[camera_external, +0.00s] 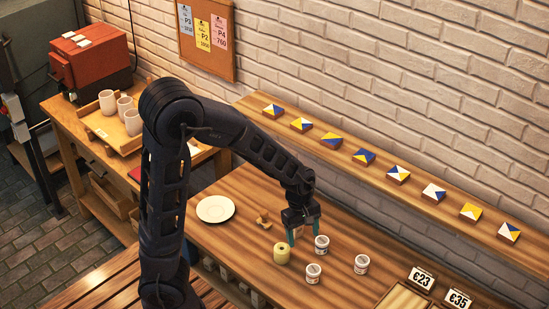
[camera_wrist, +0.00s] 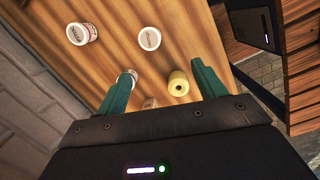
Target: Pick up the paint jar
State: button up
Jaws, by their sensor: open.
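Three small white paint jars with labelled lids stand on the wooden worktable: one right beside my gripper (camera_external: 321,246), one nearer the front (camera_external: 313,273) and one farther right (camera_external: 361,264). In the wrist view, one jar (camera_wrist: 80,34) is upper left and one (camera_wrist: 149,38) is upper middle. Another jar (camera_wrist: 132,74) is partly hidden by the left finger. My gripper (camera_external: 304,234) points down, low over the table behind the yellow roll. Its teal fingers are apart in the wrist view (camera_wrist: 163,72), with no jar held between them.
A yellow roll (camera_external: 281,253) stands close to the jars and shows near the right finger in the wrist view (camera_wrist: 178,82). A white plate (camera_external: 215,208) and small brown pieces (camera_external: 263,221) lie left. Price signs (camera_external: 421,279) stand right. Painted tiles (camera_external: 363,156) line the wall shelf.

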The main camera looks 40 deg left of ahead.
aim_at(314, 269)
jog(key=d+f+n, duration=0.1)
jog(key=f, duration=0.1)
jog(key=w+d+f+n+y, duration=0.1)
jog(key=f, duration=0.2)
jog(key=w+d+f+n, duration=0.1)
jog(key=d+f+n, duration=0.1)
jog(key=shift+w+f+y, duration=0.1)
jog(key=shift+f+y, duration=0.25)
jog(key=shift+y, duration=0.05)
notch_tip(314, 269, down, 5)
jog(key=shift+a+r, duration=0.1)
jog(key=shift+s+f, duration=0.2)
jog(key=shift+f, duration=2.65)
jog(key=c, duration=1.1)
